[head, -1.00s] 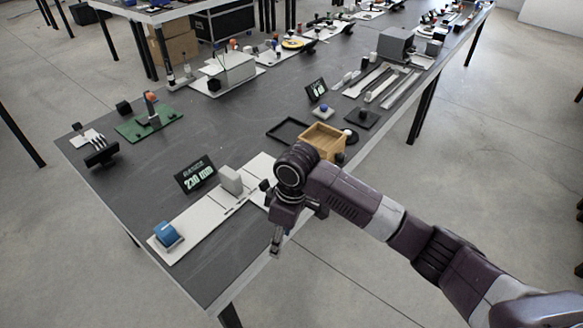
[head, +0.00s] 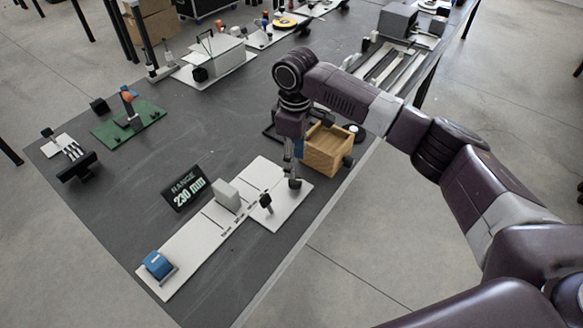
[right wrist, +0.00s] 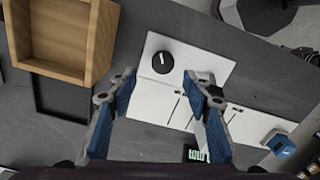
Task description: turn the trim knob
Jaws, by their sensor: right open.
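A round black knob with a white pointer line (right wrist: 163,62) stands on a white panel (right wrist: 215,62) in the right wrist view. In the head view the knob (head: 294,184) is at the panel's end near the wooden box. My right gripper (head: 297,158) is above the knob, pointing down. In the right wrist view its blue-padded fingers (right wrist: 160,82) are open and empty, with the knob showing beyond and between their tips. A second small black control (head: 266,202) stands on the same panel. My left gripper is not in view.
A wooden box (head: 328,152) is close to my right gripper. The panel also carries a grey block (head: 227,195) and a blue block (head: 158,264). A display reading "RANGE 230 mm" (head: 185,188) stands behind it. The front table edge is near.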

